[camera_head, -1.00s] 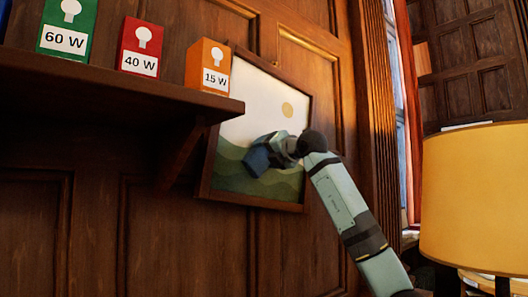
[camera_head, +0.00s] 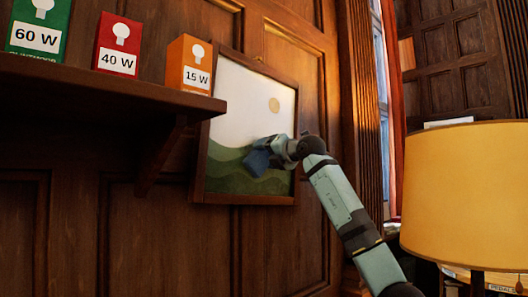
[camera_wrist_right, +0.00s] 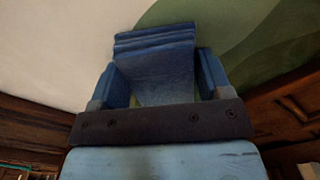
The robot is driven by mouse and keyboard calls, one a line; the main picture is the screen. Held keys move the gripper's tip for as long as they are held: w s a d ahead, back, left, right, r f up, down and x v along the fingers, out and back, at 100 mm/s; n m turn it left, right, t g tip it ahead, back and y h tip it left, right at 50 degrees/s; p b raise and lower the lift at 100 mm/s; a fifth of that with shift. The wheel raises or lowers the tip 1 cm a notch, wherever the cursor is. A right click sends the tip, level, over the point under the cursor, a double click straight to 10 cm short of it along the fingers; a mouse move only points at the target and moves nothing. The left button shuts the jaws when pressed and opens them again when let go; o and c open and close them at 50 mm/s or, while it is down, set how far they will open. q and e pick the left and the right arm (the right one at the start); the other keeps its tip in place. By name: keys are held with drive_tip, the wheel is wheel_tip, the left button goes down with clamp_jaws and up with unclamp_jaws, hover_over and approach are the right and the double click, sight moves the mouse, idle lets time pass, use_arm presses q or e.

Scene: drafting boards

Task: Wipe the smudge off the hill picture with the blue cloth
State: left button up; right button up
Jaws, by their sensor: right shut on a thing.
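The hill picture (camera_head: 243,100) hangs on the wood-panelled wall in a dark frame, with green hills, a pale sky and a tan sun. My right gripper (camera_head: 268,149) is in front of its lower middle, over the hills. It is shut on the blue cloth (camera_head: 257,163). In the right wrist view the folded cloth (camera_wrist_right: 155,52) sticks out between the fingers, close to the picture (camera_wrist_right: 210,15); I cannot tell whether it touches. I see no smudge; the cloth and gripper hide part of the hills. My left gripper is not in view.
A dark wooden shelf (camera_head: 100,88) juts out left of the picture, its end near the frame. It bears green, red and orange (camera_head: 189,66) bulb boxes. A yellow lampshade (camera_head: 465,195) stands at the right, near my right arm.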

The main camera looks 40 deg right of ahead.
sight(238, 140)
drive_tip(key=d, duration=0.1)
drive_tip(key=d+p, duration=0.1)
drive_tip(key=d, duration=0.1)
drive_tip(key=shift+w+d+f, duration=0.2)
drive_tip(key=shift+d+f, duration=0.05)
drive_tip(key=shift+f, duration=0.1)
drive_tip(key=shift+s+a+r+b, duration=0.15)
drive_tip(key=shift+a+r, duration=0.15)
drive_tip(key=shift+a, duration=1.55)
drive_tip(key=shift+s+a+r+b, duration=0.15)
drive_tip(key=shift+a+r, duration=0.2)
drive_tip(key=shift+a, duration=1.5)
drive_tip(key=shift+s+a+r+b, duration=0.15)
drive_tip(key=shift+a+r, duration=0.15)
drive_tip(key=shift+a, duration=1.55)
drive_tip(key=shift+s+a+r, duration=0.1)
drive_tip(key=shift+a, duration=0.75)
drive_tip(key=shift+s+a+r, duration=0.1)
drive_tip(key=shift+a, duration=0.7)
drive_tip(key=shift+d+r+p, duration=0.15)
drive_tip(key=shift+r+p, duration=0.45)
drive_tip(key=shift+r, duration=0.45)
drive_tip(key=shift+w+d+f, duration=0.15)
drive_tip(key=shift+d, duration=0.6)
drive_tip(key=w+d+f+p, duration=0.1)
drive_tip(key=d+f+p, duration=0.1)
drive_tip(key=d, duration=1.1)
